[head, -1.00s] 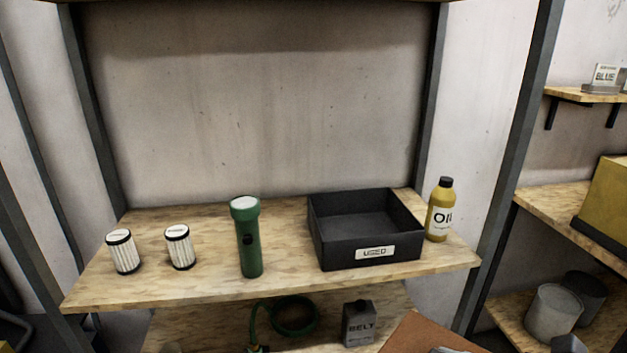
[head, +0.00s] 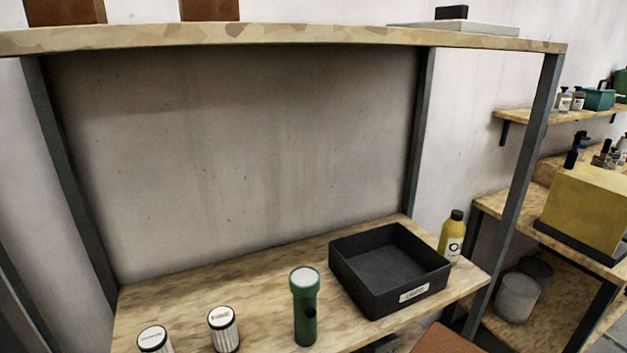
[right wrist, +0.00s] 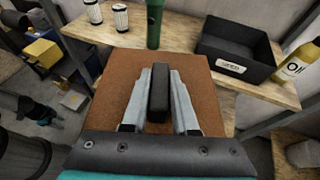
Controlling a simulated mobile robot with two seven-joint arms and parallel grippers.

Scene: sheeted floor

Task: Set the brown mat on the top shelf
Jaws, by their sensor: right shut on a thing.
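The brown mat (right wrist: 115,85) is a flat, stiff-looking sheet held in my right gripper (right wrist: 162,75), which is shut on it. In the head view only a corner of the mat (head: 440,341) shows at the bottom edge, low in front of the middle shelf. The top shelf (head: 300,36) is a pale wooden board across the upper part of the head view, well above the mat. Its upper surface is seen nearly edge-on. My left gripper is not in view.
On the top shelf stand two brown objects (head: 210,10) at left and a flat grey item (head: 455,27) at right, with room between. The middle shelf holds white canisters (head: 222,330), a green flashlight (head: 305,308), a black bin (head: 388,270) and a yellow oil bottle (head: 452,237).

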